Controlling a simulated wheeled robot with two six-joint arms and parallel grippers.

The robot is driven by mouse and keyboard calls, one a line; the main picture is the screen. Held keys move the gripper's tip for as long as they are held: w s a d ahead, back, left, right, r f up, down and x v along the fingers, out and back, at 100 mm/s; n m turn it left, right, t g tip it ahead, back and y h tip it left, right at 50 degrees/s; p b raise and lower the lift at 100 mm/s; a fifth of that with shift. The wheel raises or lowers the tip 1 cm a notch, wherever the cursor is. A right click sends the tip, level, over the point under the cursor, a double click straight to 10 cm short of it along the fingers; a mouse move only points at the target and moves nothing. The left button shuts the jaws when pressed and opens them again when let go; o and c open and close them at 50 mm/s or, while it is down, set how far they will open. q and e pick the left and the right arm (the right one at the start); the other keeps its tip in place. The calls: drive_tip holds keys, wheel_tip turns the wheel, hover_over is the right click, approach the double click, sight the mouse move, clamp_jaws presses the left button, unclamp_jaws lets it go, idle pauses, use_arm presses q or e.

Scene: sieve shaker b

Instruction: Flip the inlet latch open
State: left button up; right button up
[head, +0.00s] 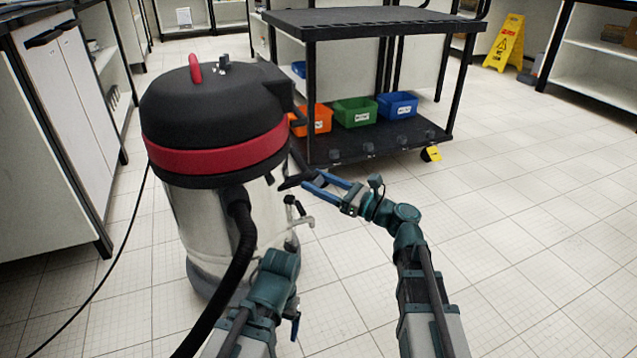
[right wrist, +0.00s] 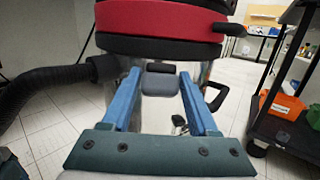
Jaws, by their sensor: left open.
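The vacuum (head: 215,125) has a black head, a red band and a shiny steel tank. A small latch with a black top and a grey lower part (right wrist: 160,75) sits just under the red band, right of the hose; I take it for the inlet latch. In the head view it is small and hard to make out. My right gripper (head: 290,183) is open, with its blue fingers (right wrist: 160,88) on either side of the latch; I cannot tell whether they touch it. My left gripper (head: 295,325) is low in front of the tank, mostly hidden by its own wrist.
A black corrugated hose (head: 244,245) runs down from the tank's front. A black side handle (right wrist: 218,98) is right of the latch. A dark cart (head: 375,150) with orange, green and blue bins stands behind. Open tiled floor lies to the right; a cabinet is at left.

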drive_tip(key=o, duration=0.3)
use_arm(q)
drive_tip(key=shift+r, duration=0.1)
use_arm(e)
drive_tip(key=shift+r, duration=0.15)
